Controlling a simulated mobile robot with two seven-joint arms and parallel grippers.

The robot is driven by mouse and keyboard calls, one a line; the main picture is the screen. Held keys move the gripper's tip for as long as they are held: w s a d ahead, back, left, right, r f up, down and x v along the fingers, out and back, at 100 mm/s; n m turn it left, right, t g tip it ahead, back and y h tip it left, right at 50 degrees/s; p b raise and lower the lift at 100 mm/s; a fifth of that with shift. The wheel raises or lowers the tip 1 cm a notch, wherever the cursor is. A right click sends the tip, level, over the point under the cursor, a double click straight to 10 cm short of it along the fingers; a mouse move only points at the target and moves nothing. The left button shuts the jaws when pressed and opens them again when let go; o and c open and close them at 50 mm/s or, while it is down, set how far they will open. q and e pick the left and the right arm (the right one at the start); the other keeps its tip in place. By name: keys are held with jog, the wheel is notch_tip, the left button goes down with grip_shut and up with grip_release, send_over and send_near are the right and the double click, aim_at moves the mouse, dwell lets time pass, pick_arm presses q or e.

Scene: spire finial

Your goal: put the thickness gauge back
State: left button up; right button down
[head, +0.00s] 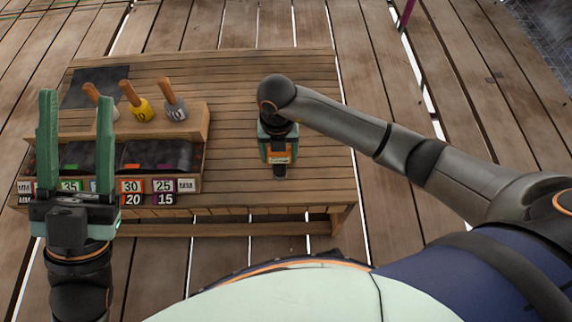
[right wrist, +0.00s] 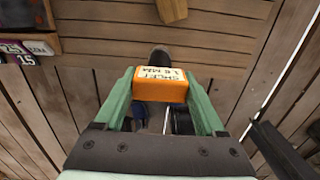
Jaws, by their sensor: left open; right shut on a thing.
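The thickness gauge appears to be the orange block (head: 279,153) with a pale printed label and a dark end. My right gripper (head: 278,140) is shut on it over the open right part of the bench. In the right wrist view the orange block (right wrist: 160,85) sits between the two green fingers, its label facing the camera. The dark part shows just beyond it. Whether it touches the bench I cannot tell. My left gripper (head: 77,105) is open and empty, fingers pointing up the picture, in front of the bench's left part.
The wooden bench (head: 235,85) carries a rack (head: 190,135) with white, yellow and grey wooden-handled tools (head: 138,103). Below are dark bins (head: 140,154) with number labels (head: 132,186). A dark mat (head: 90,85) lies at the back left. The bench's right part is mostly clear.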

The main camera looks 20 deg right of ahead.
aim_at(286, 173)
jog(key=shift+s+d+f, duration=0.3)
jog(key=shift+d+f, duration=0.35)
jog(key=shift+f, duration=0.2)
jog(key=shift+s+d+f+b, duration=0.1)
jog(key=shift+f+b, duration=0.75)
jog(key=shift+f, duration=0.8)
jog(key=shift+f, duration=0.1)
grip_release()
